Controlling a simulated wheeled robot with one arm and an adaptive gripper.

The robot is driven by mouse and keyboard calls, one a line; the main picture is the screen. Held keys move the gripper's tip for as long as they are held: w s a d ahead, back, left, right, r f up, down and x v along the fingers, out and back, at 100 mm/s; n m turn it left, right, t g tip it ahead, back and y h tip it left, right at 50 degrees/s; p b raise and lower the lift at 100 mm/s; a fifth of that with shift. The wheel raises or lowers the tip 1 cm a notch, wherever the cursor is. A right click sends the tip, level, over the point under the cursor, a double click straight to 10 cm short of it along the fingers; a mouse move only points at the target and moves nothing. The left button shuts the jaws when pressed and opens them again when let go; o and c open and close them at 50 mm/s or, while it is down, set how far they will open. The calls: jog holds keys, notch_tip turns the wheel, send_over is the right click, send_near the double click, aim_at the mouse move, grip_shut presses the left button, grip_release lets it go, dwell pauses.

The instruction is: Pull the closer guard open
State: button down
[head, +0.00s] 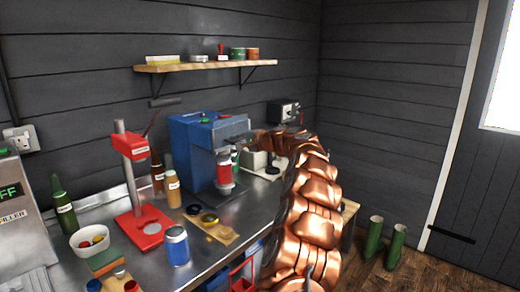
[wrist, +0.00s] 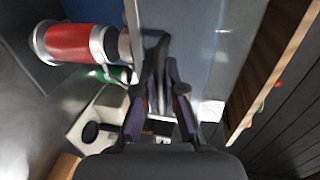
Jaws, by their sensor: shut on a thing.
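The closer is most likely the blue machine (head: 192,145) on the steel bench, with a red and silver cylinder (head: 224,172) at its front. In the wrist view the cylinder (wrist: 75,43) lies at the upper left, beside the machine's grey-blue panel (wrist: 205,40). My gripper (head: 252,140) is at the right front of the machine, near its top. In the wrist view my gripper (wrist: 160,75) has its fingers close together on a dark bar-like handle (wrist: 153,48) at the panel's edge. I cannot tell how far the guard stands open; my fingers hide part of the handle.
A red press stand (head: 135,190), bottles (head: 172,188), a blue can (head: 177,245) and a wooden board (head: 220,232) stand left of my arm on the bench. A shelf (head: 205,63) hangs above. Green boots (head: 385,242) stand on the floor at right.

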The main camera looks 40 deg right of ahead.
jog(key=shift+r, duration=0.45)
jog(key=shift+f, duration=0.1)
jog(key=c, duration=1.2)
grip_release()
jog(key=shift+c, duration=0.2)
jog(key=v, duration=1.2)
